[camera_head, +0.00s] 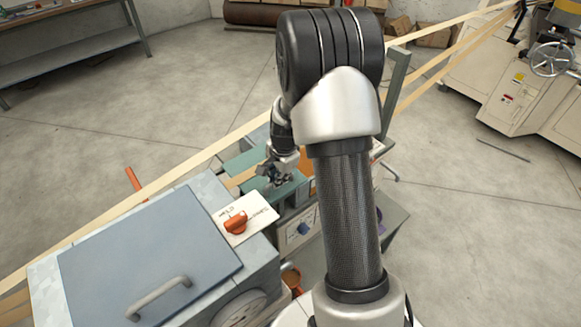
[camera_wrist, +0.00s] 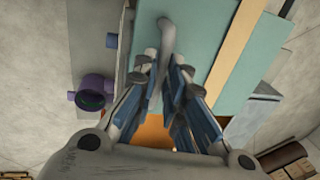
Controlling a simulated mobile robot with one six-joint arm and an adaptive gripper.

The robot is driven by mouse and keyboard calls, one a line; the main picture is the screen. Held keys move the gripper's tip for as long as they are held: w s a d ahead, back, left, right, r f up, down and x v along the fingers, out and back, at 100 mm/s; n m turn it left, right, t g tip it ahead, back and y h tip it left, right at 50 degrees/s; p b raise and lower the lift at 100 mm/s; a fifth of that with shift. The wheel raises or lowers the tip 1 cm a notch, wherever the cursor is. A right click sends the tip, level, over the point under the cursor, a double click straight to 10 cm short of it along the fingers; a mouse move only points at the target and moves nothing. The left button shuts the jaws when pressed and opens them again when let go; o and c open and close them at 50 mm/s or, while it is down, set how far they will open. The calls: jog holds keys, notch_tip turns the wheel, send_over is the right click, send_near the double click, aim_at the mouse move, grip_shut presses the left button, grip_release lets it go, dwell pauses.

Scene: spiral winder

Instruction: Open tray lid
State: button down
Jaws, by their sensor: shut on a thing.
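A teal panel, seemingly the tray lid (camera_wrist: 190,40), fills the upper middle of the wrist view. A grey curved bar handle (camera_wrist: 165,25) stands on it. My gripper (camera_wrist: 164,66) is shut on this handle, with its fingers on both sides of the bar. In the head view, my gripper (camera_head: 274,178) is at the teal lid (camera_head: 283,193), small and partly hidden by my arm. An orange surface (camera_wrist: 155,131) shows below the lid's edge, between and beside my fingers. What lies under the lid is mostly hidden.
A grey-blue lid (camera_head: 150,250) with its own handle covers the box at front left. Beside it is a white plate (camera_head: 262,213) with an orange knob (camera_head: 236,222). A long beige strip (camera_head: 180,178) crosses the scene. A purple cylinder (camera_wrist: 92,92) stands left of my gripper.

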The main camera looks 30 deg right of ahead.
jog(key=c, duration=1.7)
grip_release()
jog(key=shift+o, duration=0.2)
notch_tip(320, 180, up, 12)
jog(key=s, duration=0.2)
jog(key=shift+s, duration=0.2)
jog(key=shift+d+f, duration=0.1)
jog(key=shift+f, duration=0.05)
